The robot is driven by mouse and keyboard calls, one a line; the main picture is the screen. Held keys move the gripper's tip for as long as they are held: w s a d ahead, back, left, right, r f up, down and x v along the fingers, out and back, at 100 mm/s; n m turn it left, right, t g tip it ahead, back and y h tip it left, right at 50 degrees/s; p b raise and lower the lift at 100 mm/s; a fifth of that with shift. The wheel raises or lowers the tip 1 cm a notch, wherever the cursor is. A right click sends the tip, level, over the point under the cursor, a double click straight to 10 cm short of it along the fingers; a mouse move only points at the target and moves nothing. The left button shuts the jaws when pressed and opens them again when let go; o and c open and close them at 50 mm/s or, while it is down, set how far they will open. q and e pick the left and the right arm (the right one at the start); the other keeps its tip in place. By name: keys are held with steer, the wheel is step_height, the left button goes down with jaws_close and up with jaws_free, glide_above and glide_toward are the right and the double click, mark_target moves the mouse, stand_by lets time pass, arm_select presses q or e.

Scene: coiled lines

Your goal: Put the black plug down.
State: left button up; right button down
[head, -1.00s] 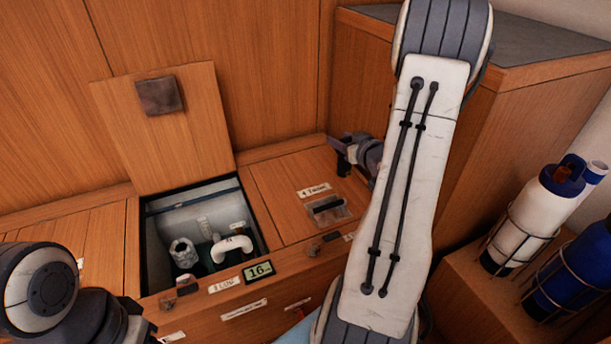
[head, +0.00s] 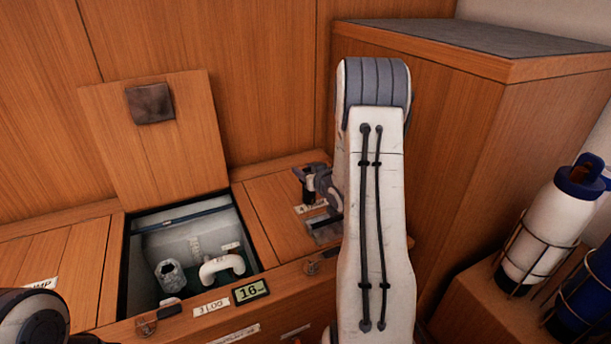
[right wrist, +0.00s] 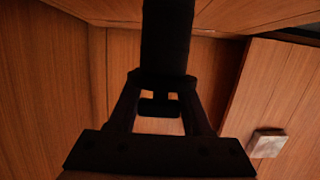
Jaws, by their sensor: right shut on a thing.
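The black plug (right wrist: 167,40) is a dark cylinder between the fingers of my right gripper (right wrist: 160,105) in the right wrist view. In the head view my right gripper (head: 309,176) is shut on the black plug (head: 309,190), which hangs upright below the fingers. It is over the closed wooden lid to the right of the open compartment, close to a label and a recessed latch. From this angle I cannot tell whether the plug's lower end touches the lid. My left gripper is not in view.
The open compartment (head: 125,270) holds a white bent pipe (head: 222,266) and a grey ribbed fitting (head: 170,275). Its raised lid (head: 150,145) leans against the back wall. A small display (head: 251,291) is on the front edge. Bottles (head: 548,235) stand in wire holders at right.

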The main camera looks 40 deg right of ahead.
steer(key=shift+r, duration=0.15)
steer(key=c, duration=0.8)
jaws_free()
steer(key=shift+f, duration=0.25)
steer(key=o, duration=0.5)
steer(key=shift+c, duration=0.2)
